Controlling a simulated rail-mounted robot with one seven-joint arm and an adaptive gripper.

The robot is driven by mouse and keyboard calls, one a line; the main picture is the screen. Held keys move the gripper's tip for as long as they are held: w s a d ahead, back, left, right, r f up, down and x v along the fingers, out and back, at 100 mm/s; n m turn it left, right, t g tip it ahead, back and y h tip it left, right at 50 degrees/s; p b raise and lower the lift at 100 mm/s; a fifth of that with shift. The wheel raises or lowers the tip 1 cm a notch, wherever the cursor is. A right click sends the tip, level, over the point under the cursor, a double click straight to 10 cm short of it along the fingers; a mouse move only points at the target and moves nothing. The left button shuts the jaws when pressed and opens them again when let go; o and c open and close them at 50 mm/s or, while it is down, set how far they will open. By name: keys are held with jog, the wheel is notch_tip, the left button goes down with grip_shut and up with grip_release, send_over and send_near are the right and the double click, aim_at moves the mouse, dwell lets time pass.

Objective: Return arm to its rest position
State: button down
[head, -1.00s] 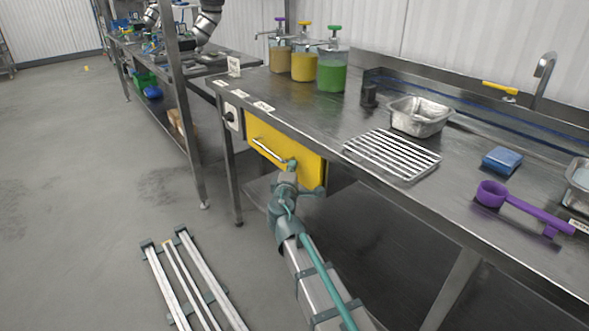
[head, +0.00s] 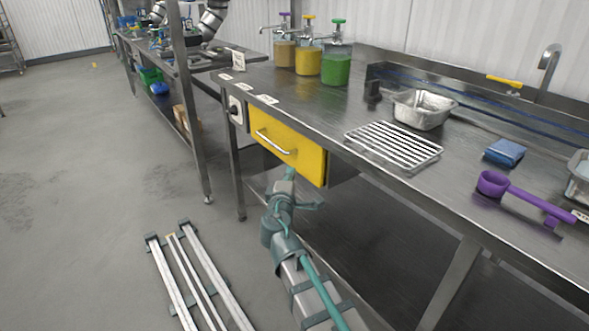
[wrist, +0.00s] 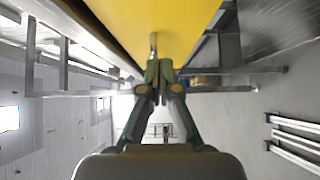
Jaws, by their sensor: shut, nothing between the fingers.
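My gripper (head: 290,174) is shut and empty, low in front of the bench and just below the yellow drawer (head: 306,158). In the wrist view, its two fingertips (wrist: 159,70) meet, with the yellow drawer front (wrist: 150,22) filling the top of the picture. The drawer's metal handle (head: 270,143) is above and left of my gripper in the head view, and bare. My arm reaches up from the bottom of the head view.
The steel bench (head: 330,115) carries a wire rack (head: 394,146), a metal pan (head: 423,110), a purple scoop (head: 493,184), a blue sponge (head: 505,152) and three tap dispensers. Metal rails (head: 198,275) lie on the floor at lower left. Open floor spreads left.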

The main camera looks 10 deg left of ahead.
jog(key=s+d+f+m+g+h, duration=0.2)
jog(key=s+d+f+m+g, duration=0.3)
jog(key=d+f, duration=0.5)
jog(key=s+d+f+m+g+h, duration=0.3)
jog(key=s+d+f+g, duration=0.4)
jog(key=f, duration=0.7)
jog(key=s+d+f+m+g+h, duration=0.3)
jog(key=s+d+f, duration=0.35)
jog(key=f, duration=0.55)
jog(key=s+d+f+m+g+y, duration=0.25)
jog(key=s+f+g, duration=0.25)
jog(key=s, duration=0.8)
jog(key=s+d+f+m+g+y, duration=0.2)
jog(key=s+d+f+g, duration=0.3)
jog(key=s, duration=0.7)
jog(key=s+d+f+m+g+y, duration=0.2)
jog(key=s+d+f+m+g, duration=0.3)
jog(key=s, duration=0.8)
jog(key=w+a+r+n+t+p, duration=0.1)
jog(key=w+r+t+p, duration=0.1)
jog(key=r+p, duration=0.6)
jog(key=w+a+r+n+t+p, duration=0.1)
jog(key=w+r+t+p, duration=0.2)
jog(key=r+p, duration=0.6)
jog(key=w+p, duration=0.2)
jog(key=p, duration=0.5)
jog(key=shift+w+p, duration=0.15)
jog(key=shift+p, duration=0.25)
jog(key=shift+y, duration=0.25)
